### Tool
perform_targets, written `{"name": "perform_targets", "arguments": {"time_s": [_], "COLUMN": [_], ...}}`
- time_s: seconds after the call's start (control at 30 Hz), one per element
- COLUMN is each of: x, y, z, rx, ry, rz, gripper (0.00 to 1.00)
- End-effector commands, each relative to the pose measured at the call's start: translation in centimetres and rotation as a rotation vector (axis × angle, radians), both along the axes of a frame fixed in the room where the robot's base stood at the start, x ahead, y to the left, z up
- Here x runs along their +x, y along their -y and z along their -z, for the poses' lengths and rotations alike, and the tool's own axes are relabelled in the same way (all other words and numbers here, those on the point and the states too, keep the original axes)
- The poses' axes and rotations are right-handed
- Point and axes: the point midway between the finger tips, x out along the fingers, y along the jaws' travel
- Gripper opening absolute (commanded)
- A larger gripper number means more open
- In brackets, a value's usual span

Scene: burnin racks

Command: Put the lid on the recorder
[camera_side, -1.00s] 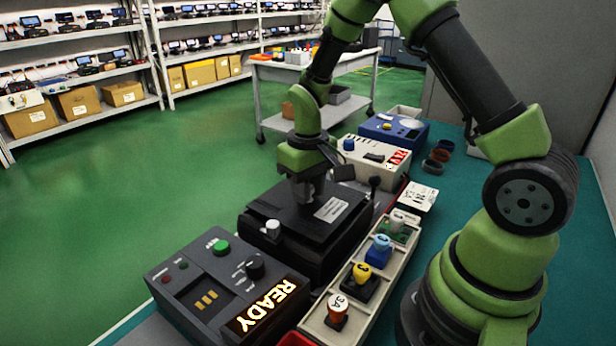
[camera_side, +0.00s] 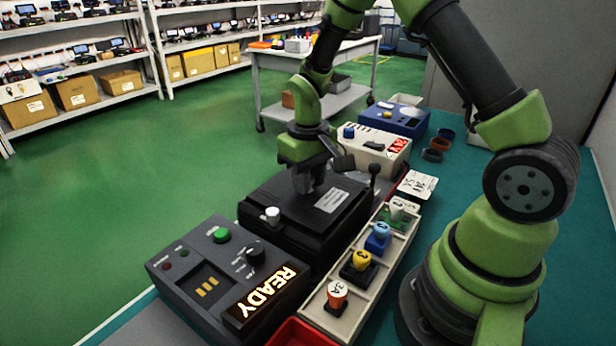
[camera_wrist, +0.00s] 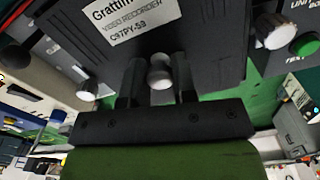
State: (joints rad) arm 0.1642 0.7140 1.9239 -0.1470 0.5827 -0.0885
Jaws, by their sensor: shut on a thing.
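The recorder (camera_side: 325,243) is a black box in the middle of the bench. Its lid, a flat black plate with a white label (camera_side: 331,201), lies over the top. The label also shows in the wrist view (camera_wrist: 137,17), reading "VIDEO RECORDER". My gripper (camera_side: 308,187) is above the lid. In the wrist view my gripper (camera_wrist: 158,85) is shut on a small pale knob (camera_wrist: 160,72) at the lid's edge. White-topped posts stand at the recorder's near-left corner (camera_side: 272,214) and beside the lid (camera_wrist: 87,90). I cannot tell whether the lid is fully seated.
A grey console (camera_side: 228,280) with a lit READY sign stands in front. A cream tray (camera_side: 357,293) of coloured, knobbed pieces runs along the right. A red bin (camera_side: 297,333) is at the front. White (camera_side: 370,148) and blue (camera_side: 397,117) devices stand behind.

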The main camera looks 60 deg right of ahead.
Motion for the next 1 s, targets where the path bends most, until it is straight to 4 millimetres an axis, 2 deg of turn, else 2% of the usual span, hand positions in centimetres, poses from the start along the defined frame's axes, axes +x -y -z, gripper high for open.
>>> {"name": "perform_targets", "arguments": {"time_s": [1.0], "x": [0.01], "y": [0.0], "z": [0.72], "rx": [0.0], "ry": [0.0], "rz": [0.0], "gripper": [0.0]}}
